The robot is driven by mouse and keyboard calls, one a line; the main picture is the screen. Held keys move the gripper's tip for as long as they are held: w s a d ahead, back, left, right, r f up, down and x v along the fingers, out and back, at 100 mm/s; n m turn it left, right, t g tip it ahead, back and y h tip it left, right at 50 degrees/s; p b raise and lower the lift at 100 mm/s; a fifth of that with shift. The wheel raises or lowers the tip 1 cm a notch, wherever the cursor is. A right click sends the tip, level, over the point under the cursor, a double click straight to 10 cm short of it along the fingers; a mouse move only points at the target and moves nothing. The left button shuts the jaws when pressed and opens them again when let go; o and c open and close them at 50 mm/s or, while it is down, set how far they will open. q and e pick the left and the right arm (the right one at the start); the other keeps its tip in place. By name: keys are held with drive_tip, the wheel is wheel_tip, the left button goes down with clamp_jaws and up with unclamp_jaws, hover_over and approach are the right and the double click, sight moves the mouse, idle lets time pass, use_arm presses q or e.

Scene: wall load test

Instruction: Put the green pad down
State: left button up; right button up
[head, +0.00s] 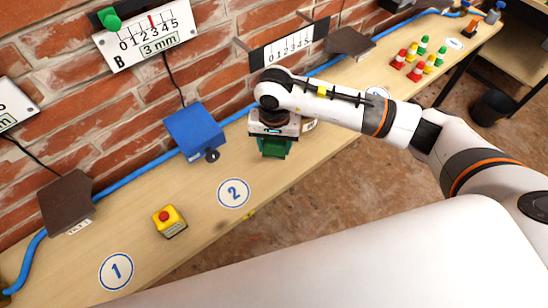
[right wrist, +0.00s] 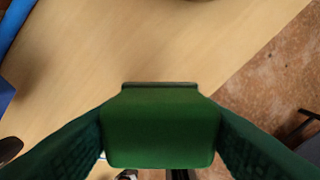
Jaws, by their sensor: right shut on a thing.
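My right gripper (head: 276,143) reaches in from the right and points down over the wooden bench (head: 330,110), to the right of the disc marked 2 (head: 233,193). It is shut on the green pad (head: 273,150), which is partly hidden by the gripper in the head view. In the right wrist view the green pad (right wrist: 160,128) is a dark green block between two green fingers, with bench surface beyond it. I cannot tell whether its underside touches the bench. My left gripper is not in view.
A blue box with a black knob (head: 196,132) stands left of the gripper by the brick wall. A yellow box with a red button (head: 169,220) stands further left. Several small coloured pieces (head: 417,60) stand at the far right. Bench around disc 2 is clear.

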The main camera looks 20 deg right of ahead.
sight(275, 167)
wheel_tip(275, 167, down, 7)
drive_tip(key=shift+r+p, duration=0.2)
drive_tip(key=shift+p, duration=0.7)
drive_tip(key=shift+f, duration=0.2)
drive_tip(key=shift+f, duration=0.2)
drive_tip(key=o, duration=1.1)
